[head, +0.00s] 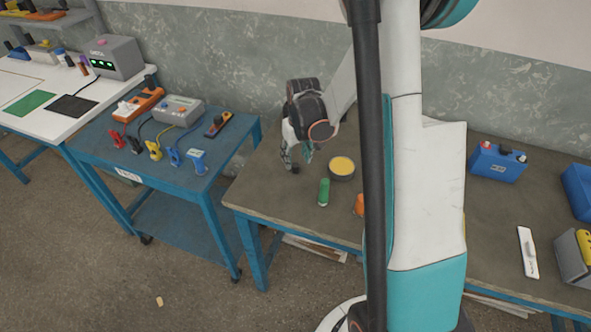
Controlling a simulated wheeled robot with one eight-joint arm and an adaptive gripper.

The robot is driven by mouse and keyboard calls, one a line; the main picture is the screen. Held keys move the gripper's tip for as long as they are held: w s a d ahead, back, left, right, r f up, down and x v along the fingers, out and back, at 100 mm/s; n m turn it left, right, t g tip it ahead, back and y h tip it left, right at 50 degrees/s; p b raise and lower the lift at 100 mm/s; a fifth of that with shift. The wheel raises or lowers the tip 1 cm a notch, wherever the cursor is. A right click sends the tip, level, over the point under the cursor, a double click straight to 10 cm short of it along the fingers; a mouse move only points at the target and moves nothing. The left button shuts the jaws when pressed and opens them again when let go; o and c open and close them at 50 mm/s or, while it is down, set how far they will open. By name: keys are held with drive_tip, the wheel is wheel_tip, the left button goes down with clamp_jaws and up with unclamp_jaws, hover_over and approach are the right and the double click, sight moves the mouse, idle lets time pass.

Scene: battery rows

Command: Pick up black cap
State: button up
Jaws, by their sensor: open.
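My gripper (297,159) is at the left part of the brown-topped workbench (262,190), pointing down close to its top. Its fingers are apart. A small dark object (295,169) shows at the fingertips and may be the black cap; it is too small and partly covered to be sure. I cannot tell whether the fingers touch it. A green cylinder (323,192) stands to the right and nearer. A round dark tin with yellow contents (342,168) sits right of my gripper.
An orange object (359,204) is partly hidden behind my arm. A blue battery (497,162), a white tool (528,252) and a grey-yellow box (575,258) are on the right. A blue cart (100,150) with meters and clamps stands left. The bench's front left corner is clear.

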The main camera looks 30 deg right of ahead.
sight(295, 165)
drive_tip(key=f, duration=0.2)
drive_tip(key=f+b, duration=0.1)
drive_tip(key=shift+w+f, duration=0.25)
drive_tip(key=c, duration=0.8)
drive_tip(key=shift+r, duration=0.2)
